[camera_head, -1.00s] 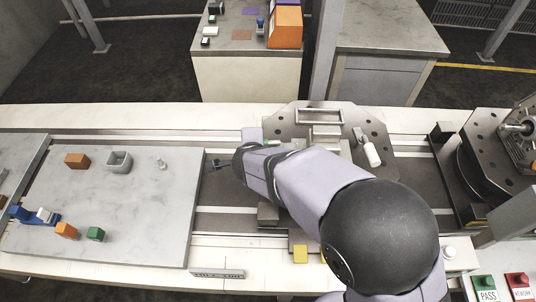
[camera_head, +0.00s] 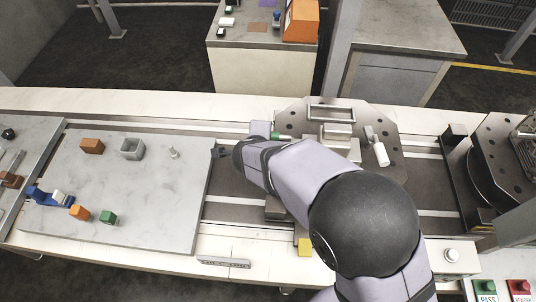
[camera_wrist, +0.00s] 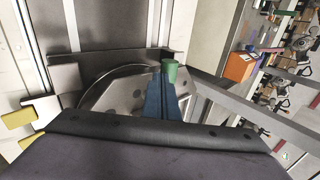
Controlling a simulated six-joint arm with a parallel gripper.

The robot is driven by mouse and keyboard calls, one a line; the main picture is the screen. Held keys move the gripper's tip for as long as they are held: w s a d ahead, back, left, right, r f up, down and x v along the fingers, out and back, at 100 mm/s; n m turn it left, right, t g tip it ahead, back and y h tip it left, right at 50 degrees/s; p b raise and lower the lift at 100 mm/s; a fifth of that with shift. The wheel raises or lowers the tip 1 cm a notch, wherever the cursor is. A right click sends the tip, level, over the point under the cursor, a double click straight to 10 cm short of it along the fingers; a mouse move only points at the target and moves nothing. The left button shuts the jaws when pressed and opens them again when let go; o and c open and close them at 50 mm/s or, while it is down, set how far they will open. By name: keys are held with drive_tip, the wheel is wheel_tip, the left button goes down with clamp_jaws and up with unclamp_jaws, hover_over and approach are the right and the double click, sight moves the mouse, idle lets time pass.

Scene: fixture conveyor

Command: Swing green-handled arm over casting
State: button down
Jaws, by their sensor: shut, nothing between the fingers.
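The green handle (camera_head: 284,137) shows just right of my wrist in the head view, at the left side of the grey fixture plate (camera_head: 388,133). In the wrist view the green handle (camera_wrist: 171,70) stands close to the tips of my gripper (camera_wrist: 160,84), and I cannot tell whether they touch. Most of the handle's arm is hidden. A grey block (camera_head: 337,131) sits on the plate; I cannot tell whether it is the casting.
A white-handled clamp (camera_head: 380,153) is on the plate's right side. A round machine fixture (camera_head: 493,160) stands at right.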

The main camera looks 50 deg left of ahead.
drive_tip(key=s+d+f+v, duration=0.1)
drive_tip(key=v, duration=1.2)
drive_tip(key=shift+d+f, duration=0.3)
drive_tip(key=shift+f, duration=0.05)
